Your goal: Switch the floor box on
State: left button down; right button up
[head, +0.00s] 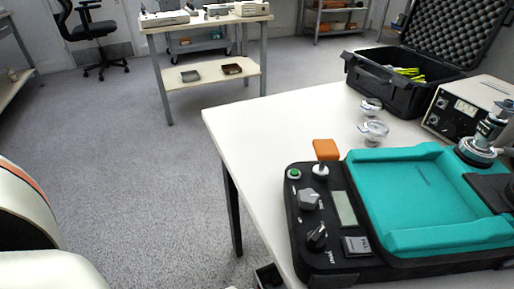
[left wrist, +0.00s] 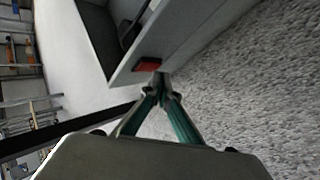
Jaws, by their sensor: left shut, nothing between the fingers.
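In the left wrist view a grey box (left wrist: 188,38) enters from the top, with a dark recessed side and a red switch (left wrist: 147,64) near its lower corner. I take it for the floor box. My left gripper (left wrist: 162,80) is shut and empty, its greenish fingers together. Its tips appear close to the red switch; I cannot tell whether they touch. Whether the switch is on or off is unclear. In the head view a small dark object (head: 268,276) shows beside the table's front edge, mostly cut off. My right gripper is not in view.
A white table (head: 255,125) carries a black and teal calibration device (head: 345,267), an open black case (head: 408,95) and a grey instrument (head: 465,108). Speckled floor (head: 140,190) is clear left of it. A dark bar (left wrist: 75,132) crosses the left wrist view.

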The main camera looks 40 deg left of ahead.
pick_arm(q)
jog(key=shift+w+d, duration=0.15)
jog(key=shift+w, duration=0.05)
jog(key=shift+s, duration=0.15)
dwell(0.5)
jog(key=shift+s+a+r, duration=0.1)
jog(key=shift+s+a, duration=0.25)
jog(key=shift+s, duration=0.15)
jog(key=shift+s, duration=0.1)
jog(key=shift+s+a+r, duration=0.1)
jog(key=shift+s+a, duration=0.2)
jog(key=shift+s, duration=0.45)
jog(key=shift+s+a+r, duration=0.1)
jog(key=shift+s+a, duration=0.25)
jog(key=shift+s, duration=0.4)
jog(key=shift+s+a+r, duration=0.1)
jog(key=shift+s+a, duration=0.2)
jog(key=shift+s, duration=0.45)
